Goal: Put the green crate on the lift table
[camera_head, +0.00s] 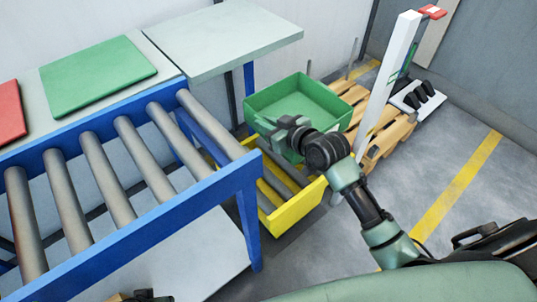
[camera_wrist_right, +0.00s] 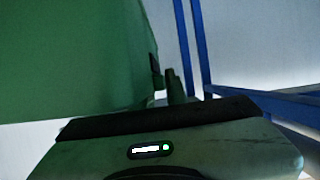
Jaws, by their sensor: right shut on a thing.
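The green crate (camera_head: 325,97) is open-topped and looks empty, above the low yellow-sided frame with rollers (camera_head: 297,210) and beside a wooden pallet. I cannot tell whether its underside touches anything. My right gripper (camera_head: 275,127) is shut on the crate's near wall. In the right wrist view the crate's green side (camera_wrist_right: 70,60) fills the upper left, with a dark finger (camera_wrist_right: 172,85) at its edge. The yellow frame may be the lift table; its rollers are partly hidden by the crate and my arm. A dark piece of my left gripper (camera_head: 140,296) shows at the bottom edge.
A blue roller conveyor (camera_head: 150,222) fills the left. Behind it are a pale table (camera_head: 222,38), a green panel (camera_head: 98,73) and a red panel (camera_head: 10,112). The wooden pallet (camera_head: 396,132) and a white upright post (camera_head: 393,75) stand to the right. Floor at the right is clear.

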